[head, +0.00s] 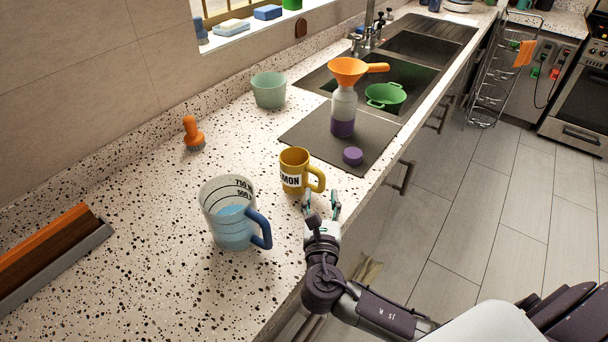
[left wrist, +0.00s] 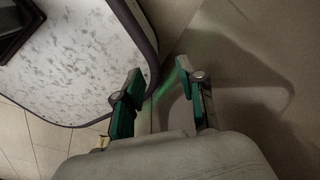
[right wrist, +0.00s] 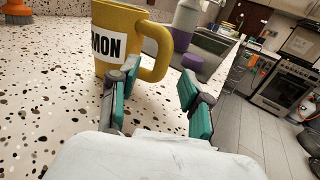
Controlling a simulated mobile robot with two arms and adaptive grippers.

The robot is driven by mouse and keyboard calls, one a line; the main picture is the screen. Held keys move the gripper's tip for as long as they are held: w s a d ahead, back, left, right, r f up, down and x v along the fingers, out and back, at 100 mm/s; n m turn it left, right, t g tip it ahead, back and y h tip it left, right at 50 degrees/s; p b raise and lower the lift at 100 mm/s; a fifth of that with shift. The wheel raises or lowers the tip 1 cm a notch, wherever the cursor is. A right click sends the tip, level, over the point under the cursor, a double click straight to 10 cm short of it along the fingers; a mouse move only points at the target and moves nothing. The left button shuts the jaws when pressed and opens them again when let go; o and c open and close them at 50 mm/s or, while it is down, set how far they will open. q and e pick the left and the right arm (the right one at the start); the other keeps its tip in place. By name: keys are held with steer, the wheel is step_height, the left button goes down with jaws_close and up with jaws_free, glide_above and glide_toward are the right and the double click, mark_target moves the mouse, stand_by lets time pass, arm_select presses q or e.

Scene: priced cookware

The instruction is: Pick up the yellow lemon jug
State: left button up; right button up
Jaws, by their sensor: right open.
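The yellow lemon jug (head: 293,172) stands upright on the speckled counter, near its front edge. It has a white label reading "MON" in part, and its handle points right. In the right wrist view the jug (right wrist: 115,45) is close ahead, with its handle just beyond the fingertips. My right gripper (head: 322,205) is open just in front of the jug, and its fingers (right wrist: 158,95) are apart with nothing between them. I cannot tell whether a finger touches the handle. My left gripper (left wrist: 160,95) is open and empty, away from the jug; it is not in the head view.
A clear measuring jug (head: 228,215) with blue liquid and a blue handle stands left of the lemon jug. Behind are a purple lid (head: 352,156), a bottle (head: 343,112) with an orange funnel (head: 349,70), a green cup (head: 268,90) and an orange brush (head: 193,133).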

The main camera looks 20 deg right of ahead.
mark_target(322, 187)
steer(key=x, duration=0.4)
steer(key=shift+d+r+p, duration=0.1)
steer(key=shift+r+p, duration=0.05)
steer(key=shift+p, duration=0.25)
steer(key=shift+w+d, duration=0.1)
steer(key=shift+w, duration=0.15)
steer(key=shift+c, duration=0.3)
arm_select(q)
steer(key=shift+w+d+r, duration=0.15)
steer(key=shift+d+r, duration=0.15)
steer(key=shift+r, duration=0.25)
arm_select(e)
jaws_close()
